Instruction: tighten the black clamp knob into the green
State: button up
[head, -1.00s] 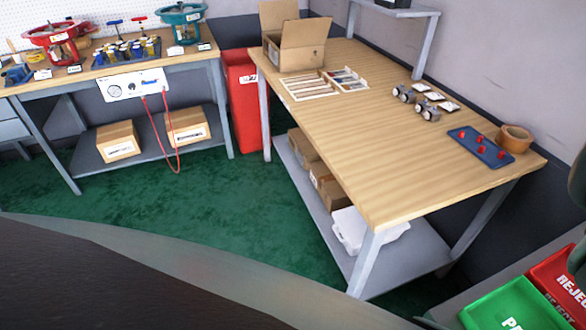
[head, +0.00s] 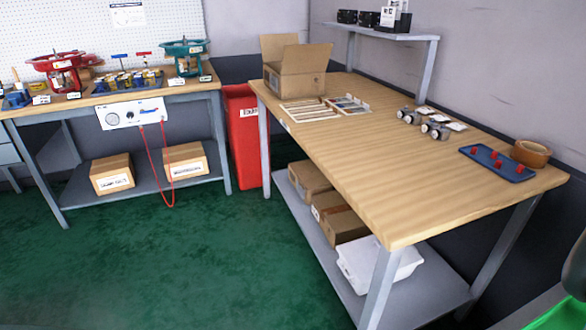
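A red valve actuator (head: 62,76) and a teal valve actuator (head: 187,59) stand on the left workbench (head: 110,93). Several small yellow and dark parts (head: 128,80) sit between them; they are too small to tell apart. Small silver and dark devices (head: 435,128) stand on the right table (head: 390,165). My gripper is not in view.
A red bin (head: 245,140) stands between the benches. Green floor (head: 200,260) is clear.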

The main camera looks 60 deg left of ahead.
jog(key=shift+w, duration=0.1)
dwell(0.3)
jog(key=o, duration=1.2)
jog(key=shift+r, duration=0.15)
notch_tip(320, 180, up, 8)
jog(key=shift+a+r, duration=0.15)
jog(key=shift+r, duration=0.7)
